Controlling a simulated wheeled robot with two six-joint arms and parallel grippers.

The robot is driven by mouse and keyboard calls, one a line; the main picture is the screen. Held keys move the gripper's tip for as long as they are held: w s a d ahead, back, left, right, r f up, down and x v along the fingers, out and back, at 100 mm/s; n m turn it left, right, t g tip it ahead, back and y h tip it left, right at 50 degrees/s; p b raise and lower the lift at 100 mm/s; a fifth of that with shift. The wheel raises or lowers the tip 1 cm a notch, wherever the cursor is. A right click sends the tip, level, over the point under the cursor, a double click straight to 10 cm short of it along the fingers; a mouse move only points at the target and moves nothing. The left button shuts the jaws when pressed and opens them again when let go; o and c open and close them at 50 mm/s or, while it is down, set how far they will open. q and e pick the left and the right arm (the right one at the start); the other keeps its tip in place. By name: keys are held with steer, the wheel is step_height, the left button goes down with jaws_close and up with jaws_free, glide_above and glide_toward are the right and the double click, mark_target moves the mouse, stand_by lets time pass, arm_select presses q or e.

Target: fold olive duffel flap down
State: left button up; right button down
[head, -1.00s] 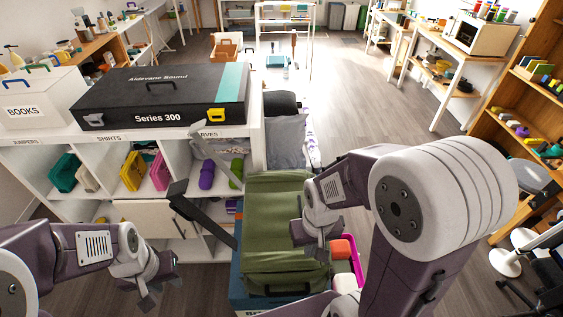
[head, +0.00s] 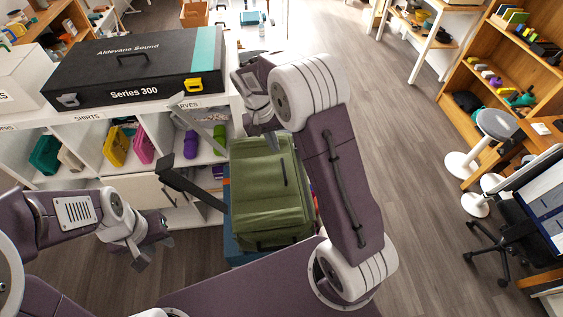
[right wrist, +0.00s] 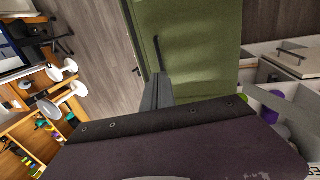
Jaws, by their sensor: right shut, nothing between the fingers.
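The olive duffel (head: 262,195) sits on a blue box (head: 232,246) right of the cubby shelf. Its top looks flat, with a dark strap on it and a dark handle at the near side; I see no raised flap. My right arm reaches past its right side to its far end. In the right wrist view, the right gripper (right wrist: 157,92) is shut and empty, in front of the olive cloth (right wrist: 195,45); contact is unclear. My left gripper (head: 152,250) is open and empty, left of the duffel.
The white cubby shelf (head: 85,182) stands left of the duffel, with a black case (head: 135,70) on top. A grey bar (head: 190,185) slants beside the duffel. Floor is clear to the right, up to a stool (head: 497,125) and an office chair (head: 500,235).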

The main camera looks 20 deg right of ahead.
mark_target(284, 168)
steer(key=p+x, duration=0.2)
steer(key=x, duration=0.9)
steer(key=shift+w, duration=0.1)
steer(key=shift+f, duration=0.15)
